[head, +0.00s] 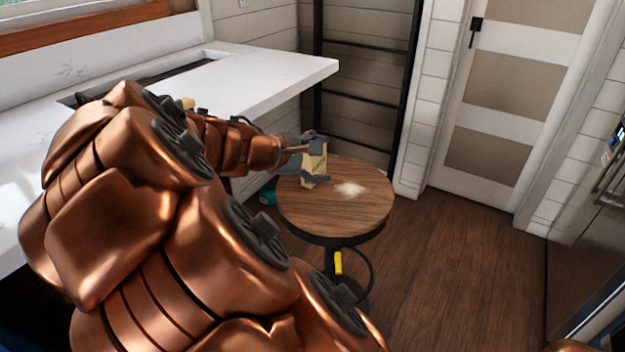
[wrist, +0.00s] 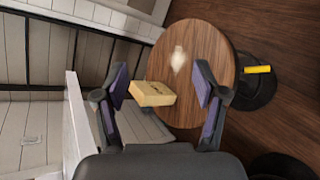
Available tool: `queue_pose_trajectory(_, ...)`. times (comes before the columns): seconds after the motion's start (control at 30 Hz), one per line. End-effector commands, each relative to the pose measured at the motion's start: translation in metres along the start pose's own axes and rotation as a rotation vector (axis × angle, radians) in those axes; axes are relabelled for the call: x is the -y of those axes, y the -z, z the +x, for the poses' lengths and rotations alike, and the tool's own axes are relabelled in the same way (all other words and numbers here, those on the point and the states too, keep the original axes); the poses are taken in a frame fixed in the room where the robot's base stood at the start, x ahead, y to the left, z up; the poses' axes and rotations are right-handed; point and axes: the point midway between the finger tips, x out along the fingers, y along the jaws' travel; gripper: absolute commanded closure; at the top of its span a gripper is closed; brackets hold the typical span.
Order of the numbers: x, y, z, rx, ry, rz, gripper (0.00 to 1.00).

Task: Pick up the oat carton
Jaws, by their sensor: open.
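The oat carton is a pale yellow box (head: 313,165) on the left side of a round wooden table (head: 335,215) in the head view. In the wrist view the carton (wrist: 153,94) lies between the two fingers, with a gap to the right one. My gripper (head: 315,162) is at the table, with its fingers on either side of the carton. It is open in the wrist view (wrist: 160,98), and its dark fingers with purple pads stand wide apart. Part of the carton is hidden by my gripper in the head view.
A pale spill (head: 350,188) lies on the table right of the carton. The white counter (head: 270,75) ends just left of the table. The floor to the right is clear.

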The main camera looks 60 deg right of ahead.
Motion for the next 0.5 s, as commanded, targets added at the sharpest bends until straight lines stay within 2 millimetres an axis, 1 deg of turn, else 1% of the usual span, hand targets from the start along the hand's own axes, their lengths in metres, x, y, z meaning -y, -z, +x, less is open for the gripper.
queue_pose_trajectory(0.03, -0.004, 0.017, 0.023, 0.041, -0.068, -0.072, 0.29)
queue_pose_trajectory(0.1, -0.022, 0.032, 0.042, 0.09, -0.161, -0.18, 0.29)
queue_pose_trajectory(0.17, -0.034, 0.049, 0.057, 0.13, -0.232, -0.289, 0.29)
queue_pose_trajectory(0.23, -0.044, 0.072, 0.075, 0.171, -0.308, -0.421, 0.29)
queue_pose_trajectory(0.33, -0.053, 0.112, 0.098, 0.218, -0.401, -0.617, 0.29)
queue_pose_trajectory(0.4, -0.052, 0.139, 0.114, 0.239, -0.448, -0.745, 0.29)
queue_pose_trajectory(0.5, -0.049, 0.169, 0.131, 0.261, -0.494, -0.889, 0.29)
